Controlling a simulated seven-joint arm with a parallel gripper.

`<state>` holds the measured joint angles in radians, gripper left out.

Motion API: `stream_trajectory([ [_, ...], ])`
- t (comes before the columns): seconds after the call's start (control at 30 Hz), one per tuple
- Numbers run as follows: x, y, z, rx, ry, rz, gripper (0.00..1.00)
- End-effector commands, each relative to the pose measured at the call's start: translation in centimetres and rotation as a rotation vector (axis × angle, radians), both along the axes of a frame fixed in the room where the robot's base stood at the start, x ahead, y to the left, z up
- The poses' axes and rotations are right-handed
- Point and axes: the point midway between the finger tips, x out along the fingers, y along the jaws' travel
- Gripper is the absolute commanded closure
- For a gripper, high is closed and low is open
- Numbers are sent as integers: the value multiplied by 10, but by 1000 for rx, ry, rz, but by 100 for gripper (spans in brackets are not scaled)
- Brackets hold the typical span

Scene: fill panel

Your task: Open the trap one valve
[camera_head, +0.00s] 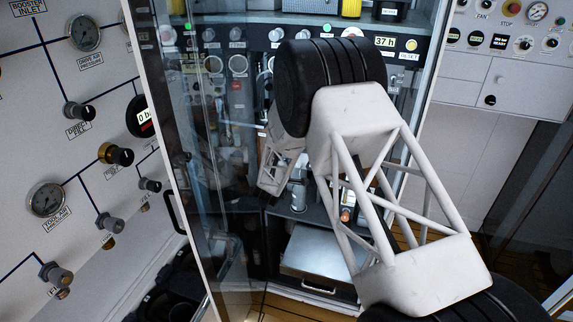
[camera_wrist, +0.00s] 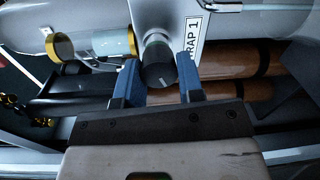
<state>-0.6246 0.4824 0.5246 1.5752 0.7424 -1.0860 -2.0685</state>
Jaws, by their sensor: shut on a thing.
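The trap one valve is a dark round knob (camera_wrist: 157,70) with a pale mark on its face, in the upper middle of the wrist view. It sits on a light grey stem beside a white label (camera_wrist: 190,40) that reads "TRAP 1", its first letter partly cut off. My gripper (camera_wrist: 159,63) has blue fingers, one on each side of the knob, and is shut on it. In the head view my arm covers the middle of the cabinet, and neither the fingers nor this knob can be made out there.
In the wrist view, brown cylinders (camera_wrist: 222,92) lie behind the knob and a clear cylinder with a yellow end ring (camera_wrist: 62,47) is at left. In the head view, a panel with gauges (camera_head: 46,199) and knobs stands left of the glass-fronted cabinet. A metal box (camera_head: 318,258) sits low inside.

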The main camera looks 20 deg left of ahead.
Motion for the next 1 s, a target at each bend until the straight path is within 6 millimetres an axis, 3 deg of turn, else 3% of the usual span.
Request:
stream_trajectory([
  [0.3, 0, 0, 1, -2, -1, 0, 89],
  [0.33, 0, 0, 0, -2, -1, 0, 64],
  [0.5, 0, 0, 0, -1, -1, 0, 40],
  [1.0, 0, 0, 8, -1, -1, 0, 40],
])
